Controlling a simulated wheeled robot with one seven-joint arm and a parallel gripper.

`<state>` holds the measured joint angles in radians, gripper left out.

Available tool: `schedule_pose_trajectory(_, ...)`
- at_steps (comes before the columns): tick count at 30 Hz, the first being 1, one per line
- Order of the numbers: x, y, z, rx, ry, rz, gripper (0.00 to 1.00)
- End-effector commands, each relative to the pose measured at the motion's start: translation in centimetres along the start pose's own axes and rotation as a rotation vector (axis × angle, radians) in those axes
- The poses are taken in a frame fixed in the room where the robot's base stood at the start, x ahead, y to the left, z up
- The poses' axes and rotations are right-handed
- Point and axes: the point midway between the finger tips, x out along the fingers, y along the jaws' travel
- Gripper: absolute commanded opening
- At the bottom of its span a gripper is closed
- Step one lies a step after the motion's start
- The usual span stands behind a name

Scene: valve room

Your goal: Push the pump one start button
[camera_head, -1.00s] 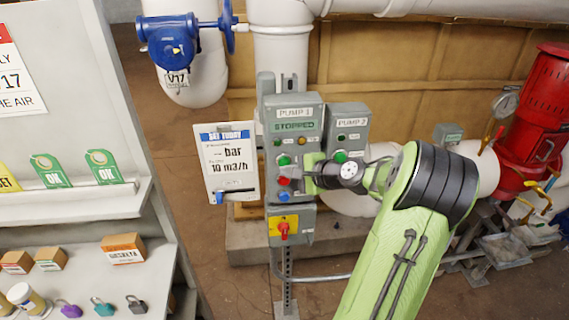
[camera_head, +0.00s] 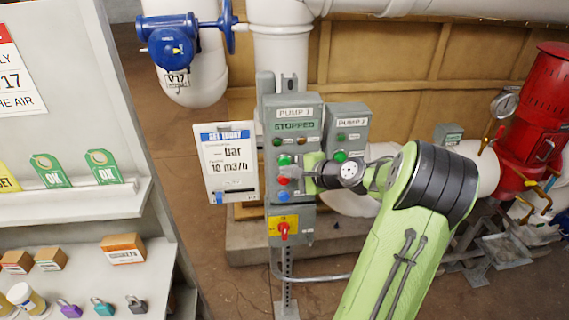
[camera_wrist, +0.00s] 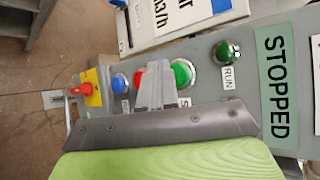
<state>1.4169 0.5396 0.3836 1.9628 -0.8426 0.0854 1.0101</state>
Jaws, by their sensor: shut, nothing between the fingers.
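The grey PUMP 1 panel (camera_head: 310,125) stands at the centre of the head view, and its display (camera_head: 295,126) reads STOPPED. Below are a green button (camera_head: 285,160), a red button (camera_head: 283,181) and a blue button (camera_head: 285,197). My gripper (camera_head: 297,171) is shut and empty, at the panel's right side near the green and red buttons. In the wrist view the shut fingers (camera_wrist: 155,84) lie between the green button (camera_wrist: 184,73) and the red button (camera_wrist: 139,79), partly hiding both. I cannot tell whether they touch the panel.
A PUMP 2 panel (camera_head: 349,126) is close behind on the right. A hanging sign (camera_head: 228,170) borders PUMP 1 on the left. A red rotary switch (camera_head: 284,229) sits below the buttons. Shelves (camera_head: 85,205) fill the left side.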

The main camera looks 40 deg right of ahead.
Motion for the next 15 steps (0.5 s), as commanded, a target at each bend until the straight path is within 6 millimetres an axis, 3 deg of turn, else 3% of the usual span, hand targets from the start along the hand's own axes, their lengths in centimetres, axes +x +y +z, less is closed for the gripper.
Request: schedule_pose_trajectory(15,0.52,-0.52,-0.32,0.0,-0.001,0.001,0.0)
